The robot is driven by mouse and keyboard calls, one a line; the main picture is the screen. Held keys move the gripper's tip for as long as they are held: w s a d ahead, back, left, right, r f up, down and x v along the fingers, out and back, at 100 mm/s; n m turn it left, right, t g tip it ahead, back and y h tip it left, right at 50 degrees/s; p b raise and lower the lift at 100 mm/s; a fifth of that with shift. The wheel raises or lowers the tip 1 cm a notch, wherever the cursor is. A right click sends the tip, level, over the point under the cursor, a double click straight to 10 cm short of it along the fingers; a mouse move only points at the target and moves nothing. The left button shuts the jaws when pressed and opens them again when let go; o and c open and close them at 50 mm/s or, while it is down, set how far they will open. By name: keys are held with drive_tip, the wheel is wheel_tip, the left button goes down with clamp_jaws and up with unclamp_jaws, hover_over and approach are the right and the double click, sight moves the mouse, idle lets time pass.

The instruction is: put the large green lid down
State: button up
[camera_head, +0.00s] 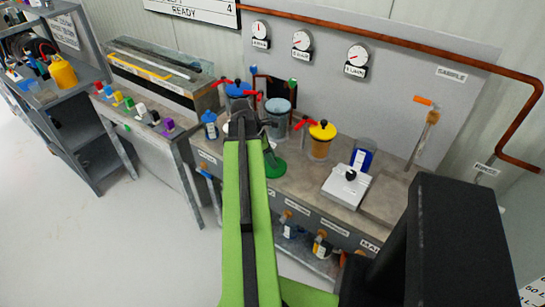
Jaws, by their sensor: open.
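The large green lid (275,168) lies flat on the workbench (305,181) near its front edge, just right of my arm. My arm covers the lid's left part. My gripper (268,143) is over the bench, at the far end of my green arm, just beyond the lid in the picture. It is open and apart from the lid as far as I can tell. My arm hides part of the gripper and the space between the jaws.
Pots with blue (237,90) and yellow (321,131) lids and an open grey pot (277,112) stand behind. A blue jar (362,158) and a white box (347,186) are to the right. A side bench (150,118) with small bottles stands left.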

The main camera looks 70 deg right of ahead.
drive_tip(key=p+v, duration=1.1)
drive_tip(key=v, duration=0.1)
drive_tip(key=shift+r, duration=0.15)
drive_tip(key=w+a+f+m+t, duration=0.1)
drive_tip(key=w+a+m+t, duration=0.1)
drive_tip(key=w+a, duration=1.8)
drive_tip(key=w+a+m, duration=0.1)
drive_tip(key=w+a, duration=0.2)
drive_tip(key=a, duration=0.8)
drive_tip(key=w+a+m+t+y, duration=0.1)
drive_tip(key=w+a, duration=0.3)
drive_tip(key=a, duration=0.8)
drive_tip(key=w+a+m+y, duration=0.1)
drive_tip(key=w+a+m, duration=0.1)
drive_tip(key=a, duration=0.9)
drive_tip(key=shift+w+a+f+t, duration=0.25)
drive_tip(key=shift+w+f+t, duration=0.15)
drive_tip(key=shift+w, duration=0.35)
